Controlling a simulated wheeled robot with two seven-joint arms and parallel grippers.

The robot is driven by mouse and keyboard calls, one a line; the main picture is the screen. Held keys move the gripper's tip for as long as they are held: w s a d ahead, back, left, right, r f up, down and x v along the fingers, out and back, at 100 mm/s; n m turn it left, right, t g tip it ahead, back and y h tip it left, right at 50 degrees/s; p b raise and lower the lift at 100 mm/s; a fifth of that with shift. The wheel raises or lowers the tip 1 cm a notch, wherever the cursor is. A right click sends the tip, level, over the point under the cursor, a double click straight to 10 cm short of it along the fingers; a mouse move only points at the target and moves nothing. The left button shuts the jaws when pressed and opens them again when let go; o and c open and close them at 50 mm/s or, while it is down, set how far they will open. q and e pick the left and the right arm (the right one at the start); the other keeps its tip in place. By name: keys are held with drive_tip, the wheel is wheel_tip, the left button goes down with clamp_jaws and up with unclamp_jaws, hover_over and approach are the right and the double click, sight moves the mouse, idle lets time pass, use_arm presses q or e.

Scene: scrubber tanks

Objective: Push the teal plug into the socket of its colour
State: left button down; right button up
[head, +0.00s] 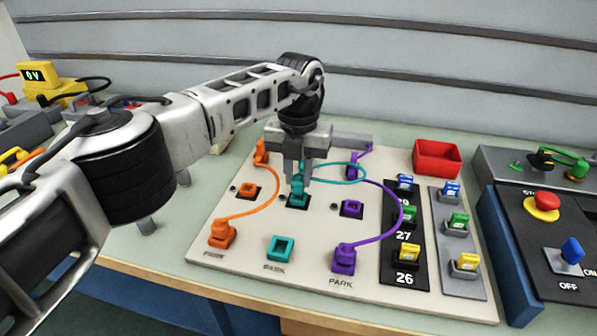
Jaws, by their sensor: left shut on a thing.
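My left gripper (298,178) comes down over the middle of the cream board and is shut on the teal plug (298,190). The teal plug is upright at the teal socket (297,203) in the middle row. The fingers partly hide the plug, and I cannot tell how deep it sits. A teal cable (345,164) loops from it to the right and back. The teal park holder (281,248) at the board's front is empty. My right gripper is not in view.
The orange plug (222,234) and purple plug (344,259) stand at the front of the board (310,275) with curved cables. A red bin (436,158) stands behind right. Coloured tags (408,255) and a switch panel (545,215) are at the right.

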use_arm(q)
drive_tip(key=shift+f, duration=0.1)
idle(0.5)
drive_tip(key=shift+f, duration=0.15)
drive_tip(key=shift+f+b, duration=0.75)
drive_tip(key=c, duration=1.2)
unclamp_jaws()
drive_tip(key=o, duration=0.5)
drive_tip(key=shift+r+p, duration=0.35)
drive_tip(key=shift+r, duration=0.15)
drive_tip(key=shift+r+p, duration=2.4)
drive_tip(key=shift+r, duration=1.35)
